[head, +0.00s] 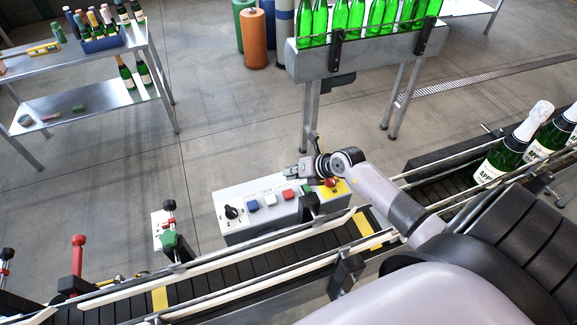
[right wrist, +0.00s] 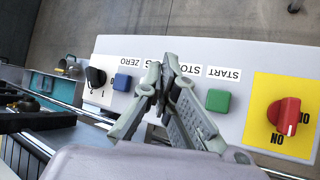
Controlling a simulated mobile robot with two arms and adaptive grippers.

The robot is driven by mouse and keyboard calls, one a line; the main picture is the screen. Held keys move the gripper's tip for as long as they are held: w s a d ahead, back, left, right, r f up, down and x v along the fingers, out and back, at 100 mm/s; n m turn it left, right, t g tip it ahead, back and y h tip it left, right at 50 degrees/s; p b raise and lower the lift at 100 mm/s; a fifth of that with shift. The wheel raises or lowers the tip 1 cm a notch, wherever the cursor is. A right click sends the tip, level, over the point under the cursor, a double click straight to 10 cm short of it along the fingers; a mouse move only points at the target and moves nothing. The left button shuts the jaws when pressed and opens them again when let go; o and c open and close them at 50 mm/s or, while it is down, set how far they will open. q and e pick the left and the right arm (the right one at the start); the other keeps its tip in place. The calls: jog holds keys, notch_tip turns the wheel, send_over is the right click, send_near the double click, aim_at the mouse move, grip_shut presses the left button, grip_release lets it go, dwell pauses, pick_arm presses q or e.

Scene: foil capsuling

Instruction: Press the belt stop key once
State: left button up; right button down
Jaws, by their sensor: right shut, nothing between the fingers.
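The belt stop key is a red square key (head: 288,195) on the sloped white control box (head: 232,231), between a white key (head: 270,199) and the green start key (right wrist: 218,100). My right gripper (head: 291,172) is shut and empty, near the box's back edge, just beyond the red key in the head view. In the right wrist view the shut fingers (right wrist: 166,72) stand over the row of keys beside the STOP label (right wrist: 184,70) and hide the red key. I cannot tell whether they touch the box. My left gripper is out of view.
A red rotary switch on a yellow plate (right wrist: 289,114), a blue key (right wrist: 122,82) and a black selector knob (right wrist: 96,76) share the box. The conveyor belt (head: 235,274) with rails runs in front. Labelled bottles (head: 505,150) stand on it at right.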

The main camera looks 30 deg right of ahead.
jog(key=b, duration=0.1)
send_over(290, 191)
notch_tip(290, 191, down, 4)
jog(key=shift+s+f, duration=0.1)
jog(key=shift+f, duration=0.05)
jog(key=shift+f+b, duration=0.55)
jog(key=shift+f, duration=0.25)
dwell(0.5)
jog(key=shift+f, duration=0.4)
